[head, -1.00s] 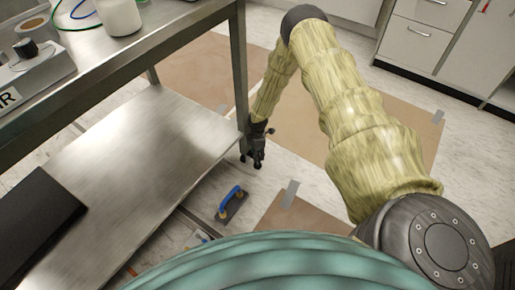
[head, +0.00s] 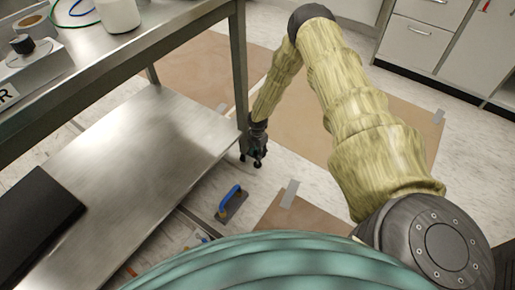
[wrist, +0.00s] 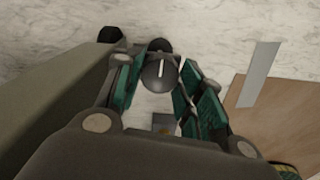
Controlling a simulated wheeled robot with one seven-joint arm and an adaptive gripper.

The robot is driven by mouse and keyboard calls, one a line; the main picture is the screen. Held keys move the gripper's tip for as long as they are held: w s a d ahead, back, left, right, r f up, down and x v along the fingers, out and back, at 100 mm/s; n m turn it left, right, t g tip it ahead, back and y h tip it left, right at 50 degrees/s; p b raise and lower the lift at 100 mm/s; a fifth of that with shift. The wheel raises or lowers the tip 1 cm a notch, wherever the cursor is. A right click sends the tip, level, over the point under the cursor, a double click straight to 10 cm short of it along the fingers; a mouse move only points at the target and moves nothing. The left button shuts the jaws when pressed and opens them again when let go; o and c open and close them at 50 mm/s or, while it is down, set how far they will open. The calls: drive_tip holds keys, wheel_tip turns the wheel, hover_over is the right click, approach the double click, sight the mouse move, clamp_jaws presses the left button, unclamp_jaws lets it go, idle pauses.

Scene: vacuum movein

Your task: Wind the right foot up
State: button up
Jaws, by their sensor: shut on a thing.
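The steel bench's right front leg (head: 241,85) runs down to the floor, and its foot is mostly hidden behind my gripper (head: 254,158) in the head view. In the wrist view a dark round knob with a white line across it (wrist: 160,72) sits between the green-padded fingers of my gripper (wrist: 159,82). I take this knob to be the right foot. The fingers are shut on it, one on each side. A broad grey-green post (wrist: 55,110), apparently the leg, fills the left of the wrist view.
A float with a blue handle (head: 231,203) lies on the floor close to my gripper. The bench's lower shelf (head: 150,150) is to the left. Taped brown floor sheets (head: 300,225) lie to the right, and drawer cabinets (head: 425,30) stand behind.

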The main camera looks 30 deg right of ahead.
idle(0.3)
drive_tip(key=o, duration=0.8)
drive_tip(key=shift+c, duration=0.2)
drive_tip(key=shift+r, duration=0.1)
wheel_tip(320, 180, up, 12)
drive_tip(key=shift+f, duration=0.2)
idle(0.5)
